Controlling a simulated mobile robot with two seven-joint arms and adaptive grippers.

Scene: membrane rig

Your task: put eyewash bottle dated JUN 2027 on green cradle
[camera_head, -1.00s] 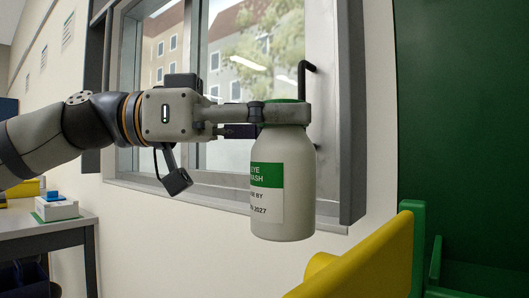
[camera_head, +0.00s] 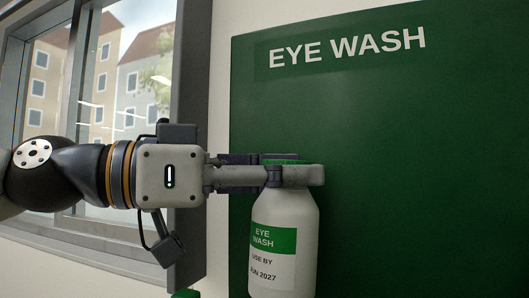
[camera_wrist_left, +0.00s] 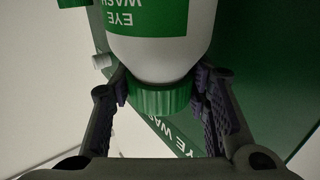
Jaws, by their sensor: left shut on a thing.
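The eyewash bottle (camera_head: 284,235) is white with a green cap and a green label band; its label reads EYE WASH, USE BY JUN 2027. My left gripper (camera_head: 290,174) is shut around its cap and neck, and the bottle hangs upright below the fingers, in front of the green panel. In the left wrist view, the bottle (camera_wrist_left: 160,58) appears inverted, its green cap between the fingers of my left gripper (camera_wrist_left: 168,100). The bottle's base is close to the lower edge of the head view. No green cradle can be clearly made out. My right gripper is not in view.
A large green panel (camera_head: 420,180) lettered EYE WASH stands behind and right of the bottle. A window with a grey frame (camera_head: 192,110) is at the left. A small green piece (camera_head: 186,294) shows at the bottom edge, left of the bottle.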

